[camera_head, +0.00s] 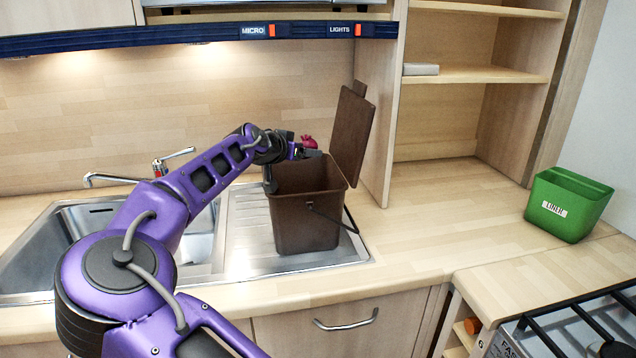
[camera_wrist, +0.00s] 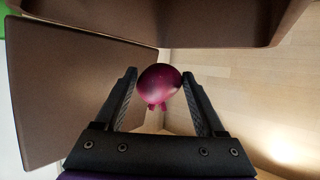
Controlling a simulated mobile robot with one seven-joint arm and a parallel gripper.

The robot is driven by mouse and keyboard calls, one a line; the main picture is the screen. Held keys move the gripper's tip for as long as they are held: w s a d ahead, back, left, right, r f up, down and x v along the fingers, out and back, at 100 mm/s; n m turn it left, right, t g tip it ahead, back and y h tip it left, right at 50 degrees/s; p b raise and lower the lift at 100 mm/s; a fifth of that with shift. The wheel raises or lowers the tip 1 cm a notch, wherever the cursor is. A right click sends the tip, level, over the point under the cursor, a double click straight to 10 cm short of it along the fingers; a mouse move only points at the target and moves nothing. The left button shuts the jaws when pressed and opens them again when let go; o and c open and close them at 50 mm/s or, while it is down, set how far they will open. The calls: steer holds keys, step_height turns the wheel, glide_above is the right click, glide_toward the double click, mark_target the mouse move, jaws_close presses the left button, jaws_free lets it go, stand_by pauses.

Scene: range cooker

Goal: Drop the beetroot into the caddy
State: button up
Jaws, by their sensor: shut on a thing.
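The brown caddy (camera_head: 308,222) stands upright on the sink's drainer with its lid (camera_head: 352,135) raised at the right. My gripper (camera_head: 311,149) is over the caddy's open top, near its back rim. It is shut on the dark red beetroot (camera_head: 309,141). In the wrist view the beetroot (camera_wrist: 159,84) sits between the two fingertips, with short stalk stubs showing. The caddy's brown wall fills the top of that view and the lid shows at its left. The inside bottom of the caddy is hidden.
A steel sink (camera_head: 85,230) with a tap lies left of the caddy. A green bin (camera_head: 568,204) with a label stands on the worktop at the right. A hob (camera_head: 590,325) is at the lower right. The worktop between caddy and green bin is clear.

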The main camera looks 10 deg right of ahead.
steer(key=o, duration=1.4)
steer(key=v, duration=1.7)
steer(key=shift+r, duration=0.2)
steer(key=shift+s+a, duration=0.1)
